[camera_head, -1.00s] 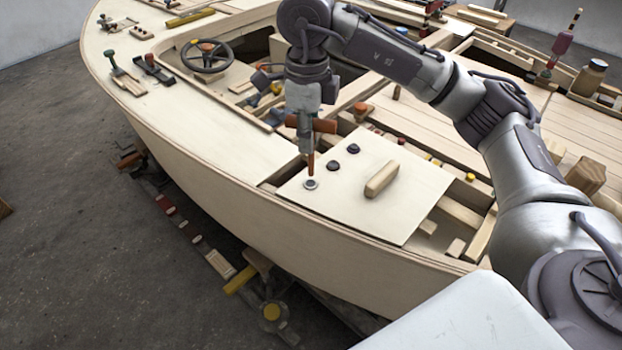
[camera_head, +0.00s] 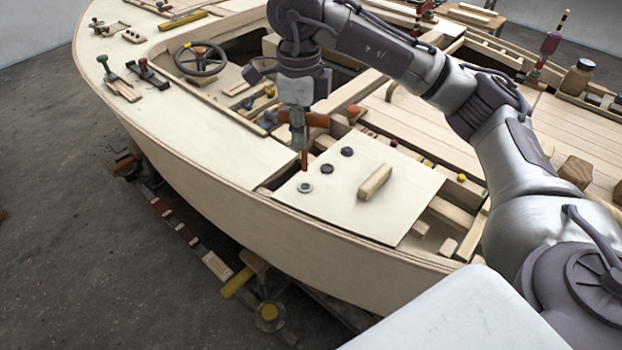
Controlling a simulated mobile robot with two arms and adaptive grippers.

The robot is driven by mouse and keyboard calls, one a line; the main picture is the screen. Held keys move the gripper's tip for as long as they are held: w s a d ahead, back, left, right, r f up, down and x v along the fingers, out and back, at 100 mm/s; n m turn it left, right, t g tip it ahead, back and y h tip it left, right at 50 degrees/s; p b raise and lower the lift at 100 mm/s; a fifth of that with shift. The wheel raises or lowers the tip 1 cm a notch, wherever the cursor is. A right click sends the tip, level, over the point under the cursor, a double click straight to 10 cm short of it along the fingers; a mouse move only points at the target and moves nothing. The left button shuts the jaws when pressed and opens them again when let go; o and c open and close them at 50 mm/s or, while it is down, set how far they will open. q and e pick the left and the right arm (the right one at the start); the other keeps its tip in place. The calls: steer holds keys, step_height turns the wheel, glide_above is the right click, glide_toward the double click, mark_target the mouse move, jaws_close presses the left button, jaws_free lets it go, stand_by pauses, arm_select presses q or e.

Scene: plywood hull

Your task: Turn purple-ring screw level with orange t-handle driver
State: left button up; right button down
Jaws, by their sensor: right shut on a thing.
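My right gripper (camera_head: 299,136) is shut on the orange T-handle driver (camera_head: 304,160). Its crossbar sticks out to the right of the fingers and its shaft points down. The driver's tip is just above the nearest screw (camera_head: 305,187), with a small gap showing between them. This screw has a pale rim and a dark centre. Two more dark round screws, a middle one (camera_head: 327,169) and a far one (camera_head: 347,151), sit in line on the pale panel (camera_head: 400,212). I cannot tell for sure which ring is purple. My left gripper is not in view.
A wooden block handle (camera_head: 375,182) stands on the panel, right of the screws. Open hull bays with loose wood blocks lie right of the panel. A steering wheel (camera_head: 200,58) is farther back left.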

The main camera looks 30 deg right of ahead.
step_height(320, 180, up, 6)
steer(key=p, duration=0.6)
steer(key=shift+w+r+p, duration=0.1)
steer(key=shift+r+p, duration=0.1)
steer(key=shift+p, duration=0.15)
steer(key=w+d+f+m+p, duration=0.2)
steer(key=d+m+p, duration=0.4)
steer(key=d+p, duration=0.15)
steer(key=w+d+f+m+p, duration=0.2)
steer(key=w+d+m+p, duration=0.1)
steer(key=d+m+p, duration=0.5)
steer(key=shift+s+a+f+n+b, duration=0.15)
steer(key=shift+f+n+b, duration=0.3)
steer(key=shift+f, duration=0.45)
steer(key=shift+w+a+f+n+b, duration=0.1)
steer(key=shift+a+f+n+b, duration=0.2)
steer(key=shift+f+b, duration=0.5)
steer(key=shift+s+a+f+n+b, duration=0.1)
steer(key=shift+a+f+n+b, duration=0.2)
steer(key=shift+f, duration=0.75)
steer(key=shift+d, duration=0.1)
steer(key=n+b, duration=0.1)
steer(key=n, duration=0.2)
steer(key=n+b, duration=0.1)
steer(key=n, duration=0.3)
steer(key=n+b, duration=0.2)
steer(key=n, duration=0.2)
steer(key=shift+a+n, duration=0.25)
